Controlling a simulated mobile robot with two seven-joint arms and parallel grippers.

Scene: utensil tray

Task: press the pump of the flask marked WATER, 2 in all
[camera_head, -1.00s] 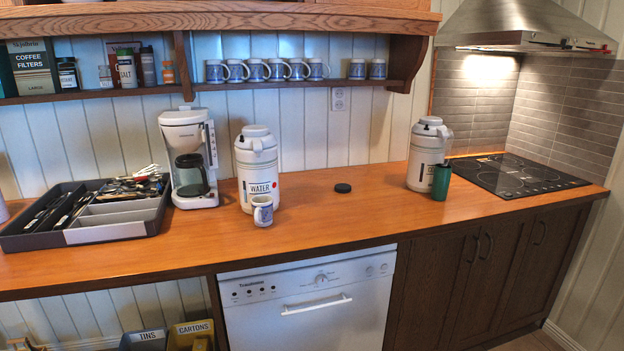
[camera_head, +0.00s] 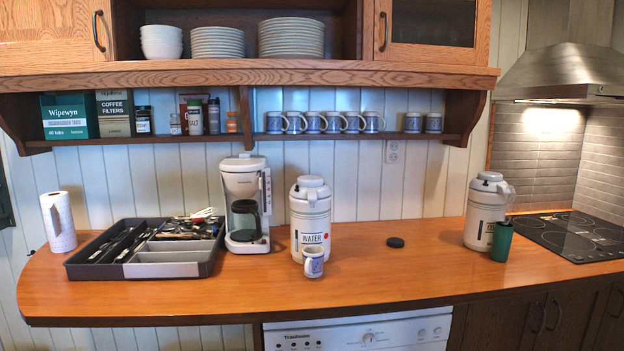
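The white flask marked WATER (camera_head: 311,222) stands upright on the wooden counter, right of the coffee maker. Its lid with the pump top (camera_head: 311,182) is at its upper end. A white and blue mug (camera_head: 313,262) stands in front of it, below the label. A second white flask (camera_head: 484,214) stands at the right; its label is mostly hidden by a green cup. Neither of my grippers shows in the head view.
A grey utensil tray (camera_head: 160,270) lies left of the coffee maker (camera_head: 245,205). A black disc (camera_head: 395,242) lies between the flasks. A green cup (camera_head: 501,242) fronts the second flask, near the cooktop (camera_head: 570,236). The counter's front strip (camera_head: 370,285) is clear. The shelf (camera_head: 350,138) hangs above.

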